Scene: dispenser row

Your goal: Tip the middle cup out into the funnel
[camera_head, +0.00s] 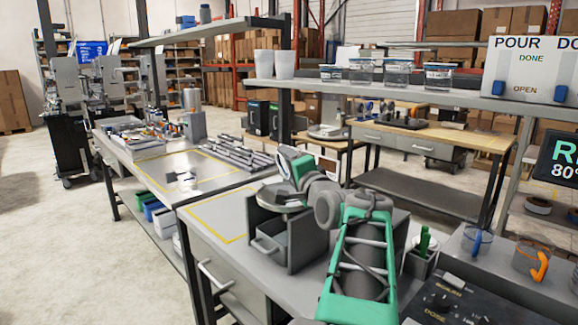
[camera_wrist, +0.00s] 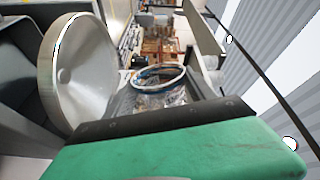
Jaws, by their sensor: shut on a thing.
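My gripper (camera_head: 292,168) is at the end of my green and grey arm, tilted above a grey open-topped box. It is shut on a clear cup (camera_wrist: 160,92) with a bluish rim, seen just beyond the green gripper body in the wrist view. My gripper hides the cup in the head view. A round grey metal dish (camera_head: 283,200) sits at the box, close below my gripper. A large silver disc (camera_wrist: 78,75) at the left of the wrist view looks like the same dish. I cannot tell whether it is the funnel. The cup's contents are unclear.
A cup with a blue handle (camera_head: 477,241) and one with an orange handle (camera_head: 530,260) stand at the right. The grey box (camera_head: 290,248) is on the bench. A shelf with white cups (camera_head: 284,65) and lidded tubs (camera_head: 397,72) runs behind.

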